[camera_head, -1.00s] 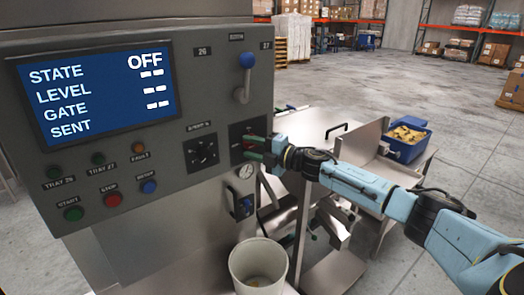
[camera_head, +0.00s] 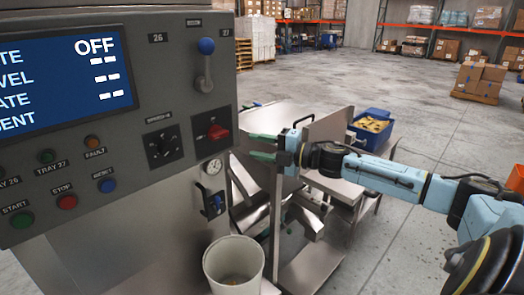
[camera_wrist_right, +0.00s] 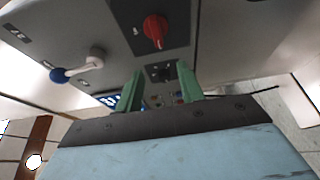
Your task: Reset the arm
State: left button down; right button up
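My right gripper (camera_head: 264,147) has green fingers and a light blue arm that comes in from the right. Its fingers are apart with nothing between them, just right of the grey control panel (camera_head: 120,120). A red rotary switch (camera_head: 217,131) on the panel lies left of the fingertips, apart from them. In the right wrist view the open fingers (camera_wrist_right: 160,90) point at the panel, with the red switch (camera_wrist_right: 155,30) above them. The panel's screen (camera_head: 70,75) reads OFF at the top. My left gripper is not in view.
A lever with a blue knob (camera_head: 206,46) sits above the red switch. A white bucket (camera_head: 234,268) stands below the panel. A steel bench (camera_head: 325,125) and a blue bin (camera_head: 371,130) with yellow contents stand behind my right arm. Open concrete floor (camera_head: 340,80) lies beyond.

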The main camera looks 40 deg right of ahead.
jog(key=shift+s+d, duration=0.1)
jog(key=shift+s, duration=0.2)
dwell(0.4)
